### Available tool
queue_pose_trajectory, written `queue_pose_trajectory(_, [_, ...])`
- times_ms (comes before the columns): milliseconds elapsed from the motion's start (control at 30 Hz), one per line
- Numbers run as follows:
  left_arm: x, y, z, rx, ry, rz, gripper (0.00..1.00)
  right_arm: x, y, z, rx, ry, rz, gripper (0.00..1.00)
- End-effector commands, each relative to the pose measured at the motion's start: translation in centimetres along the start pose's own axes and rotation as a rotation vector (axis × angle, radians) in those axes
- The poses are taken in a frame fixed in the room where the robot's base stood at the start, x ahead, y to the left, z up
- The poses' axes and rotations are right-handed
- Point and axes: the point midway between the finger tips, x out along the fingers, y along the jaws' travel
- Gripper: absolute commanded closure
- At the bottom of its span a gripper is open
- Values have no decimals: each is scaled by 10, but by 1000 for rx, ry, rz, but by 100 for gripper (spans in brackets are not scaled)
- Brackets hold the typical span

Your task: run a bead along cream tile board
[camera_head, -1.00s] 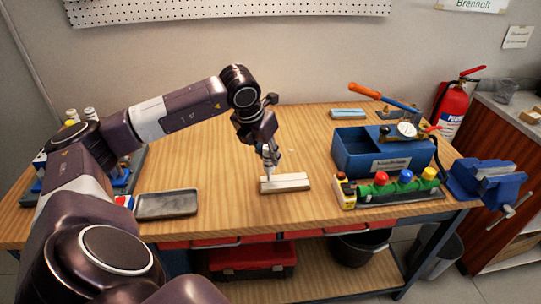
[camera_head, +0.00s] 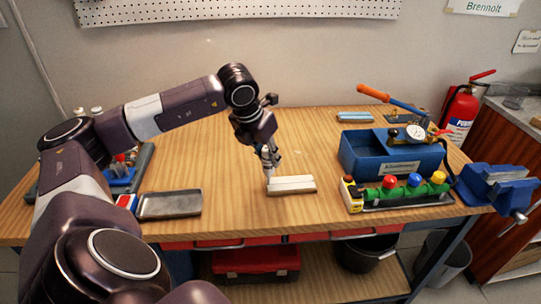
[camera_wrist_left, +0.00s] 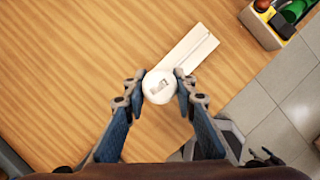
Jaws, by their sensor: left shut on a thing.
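The cream tile board (camera_head: 298,184) lies flat on the wooden bench, with a line along its length. It also shows in the left wrist view (camera_wrist_left: 200,46), running to the upper right. My left gripper (camera_head: 269,153) is shut on a white tube with a nozzle (camera_head: 269,166), held roughly upright, tip down at the board's left end. In the left wrist view the tube's round white end (camera_wrist_left: 159,87) sits between the fingers and covers the near end of the board. I cannot tell whether the tip touches the board.
A grey tray (camera_head: 170,204) lies left of the board. To the right stand a valve manifold with coloured caps (camera_head: 400,193), a blue box pump with a gauge (camera_head: 385,163) and a blue vise (camera_head: 492,185). A light blue item (camera_head: 354,117) lies at the back. The bench's middle is clear.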

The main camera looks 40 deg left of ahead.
Motion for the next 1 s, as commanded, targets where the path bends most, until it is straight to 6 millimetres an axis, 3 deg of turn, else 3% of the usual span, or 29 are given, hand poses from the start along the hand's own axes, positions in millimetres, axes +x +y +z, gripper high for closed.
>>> queue_pose_trajectory(367, [-6,0,3,0,-2,0,88,-5,0,0,0,0,0,38])
queue_pose_trajectory(1000, [-54,0,23,0,-1,0,88,-42,1,-4,0,0,0,38])
